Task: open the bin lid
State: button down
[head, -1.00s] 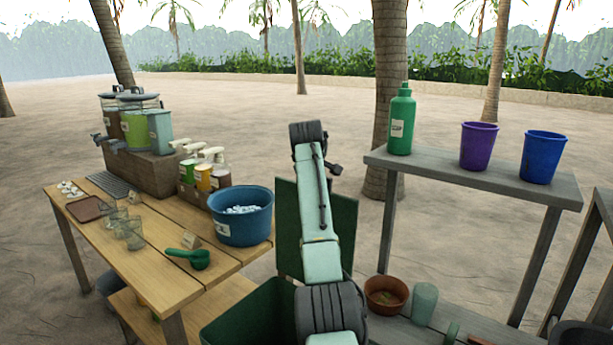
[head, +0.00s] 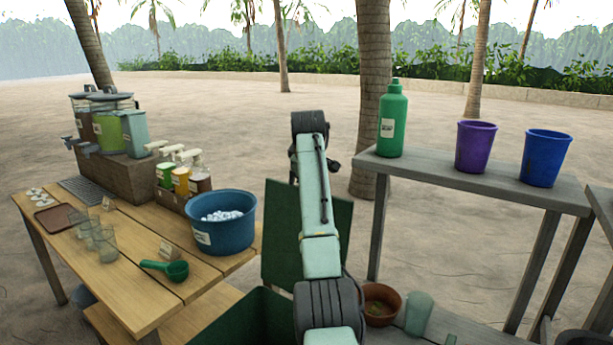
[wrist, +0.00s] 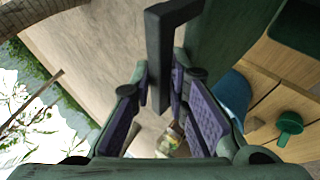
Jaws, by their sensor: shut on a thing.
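The bin (head: 250,318) is dark green, and its open top shows at the bottom of the head view. Its green lid (head: 281,230) stands raised, roughly upright, behind my arm; the lid also shows in the wrist view (wrist: 222,38). A dark bar handle (wrist: 158,62) stands out from the lid. My gripper (wrist: 161,78) is shut on this handle, with its purple-padded fingers on either side of it. In the head view my arm hides the gripper, the handle and part of the lid.
A wooden table (head: 130,295) at left holds a blue tub (head: 222,228), a green scoop (head: 168,269), glasses and bottles. A grey shelf (head: 470,178) at right holds a green bottle (head: 392,122), a purple cup (head: 474,150) and a blue cup (head: 546,160). Sand lies open behind.

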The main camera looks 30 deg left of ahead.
jog(key=c, duration=1.7)
grip_release()
jog(key=shift+d+f, duration=0.1)
jog(key=shift+f, duration=0.5)
jog(key=shift+o, duration=0.3)
jog(key=shift+r, duration=0.2)
jog(key=shift+r, duration=0.1)
jog(key=shift+s+r, duration=0.1)
jog(key=shift+r, duration=0.15)
jog(key=v, duration=1.1)
jog(key=shift+r, duration=0.2)
jog(key=shift+s, duration=0.1)
